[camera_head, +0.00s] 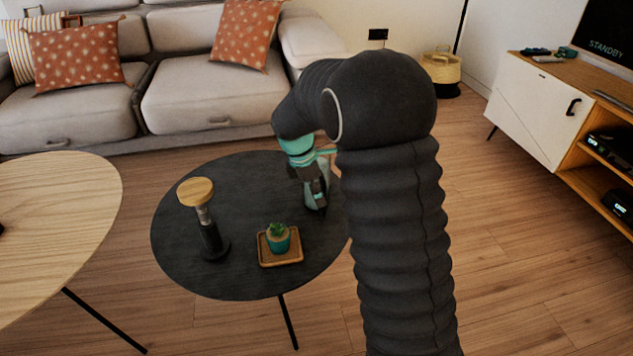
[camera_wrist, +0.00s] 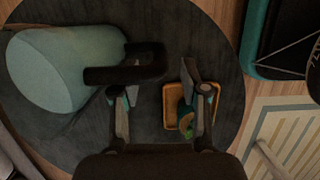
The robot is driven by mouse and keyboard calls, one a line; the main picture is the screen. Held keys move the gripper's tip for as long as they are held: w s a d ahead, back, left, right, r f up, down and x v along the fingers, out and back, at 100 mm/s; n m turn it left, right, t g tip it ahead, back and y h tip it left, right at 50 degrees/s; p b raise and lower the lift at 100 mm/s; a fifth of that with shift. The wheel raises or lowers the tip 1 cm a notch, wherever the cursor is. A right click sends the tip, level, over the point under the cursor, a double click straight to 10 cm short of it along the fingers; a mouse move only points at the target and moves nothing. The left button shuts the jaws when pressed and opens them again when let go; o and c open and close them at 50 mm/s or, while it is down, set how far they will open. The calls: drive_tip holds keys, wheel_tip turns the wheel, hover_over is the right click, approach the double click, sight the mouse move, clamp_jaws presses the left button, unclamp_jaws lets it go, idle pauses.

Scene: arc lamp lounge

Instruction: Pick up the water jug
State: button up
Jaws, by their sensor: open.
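The water jug is a pale teal cylinder with a dark handle; in the wrist view the jug (camera_wrist: 65,70) fills the upper left, its dark handle (camera_wrist: 125,74) pointing right. In the head view the jug (camera_head: 318,194) stands at the right side of the dark round table (camera_head: 185,260), partly hidden behind my gripper and arm. My gripper (camera_head: 312,192) points down beside it. In the wrist view my gripper (camera_wrist: 158,92) is open, with the handle's right end showing between the two fingers. I cannot tell whether a finger touches it.
A potted succulent (camera_head: 278,238) sits on a square wooden tray (camera_head: 265,264) close by on the table. A wooden-topped, dark-based object (camera_head: 210,236) stands left of it. A light wood table (camera_head: 60,220) is at left, a sofa (camera_head: 210,95) behind, and a media cabinet (camera_head: 540,110) at right.

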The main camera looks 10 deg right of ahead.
sight(321, 216)
drive_tip(key=x, duration=0.4)
drive_tip(key=shift+f, duration=0.2)
clamp_jaws()
drive_tip(key=shift+r, duration=0.1)
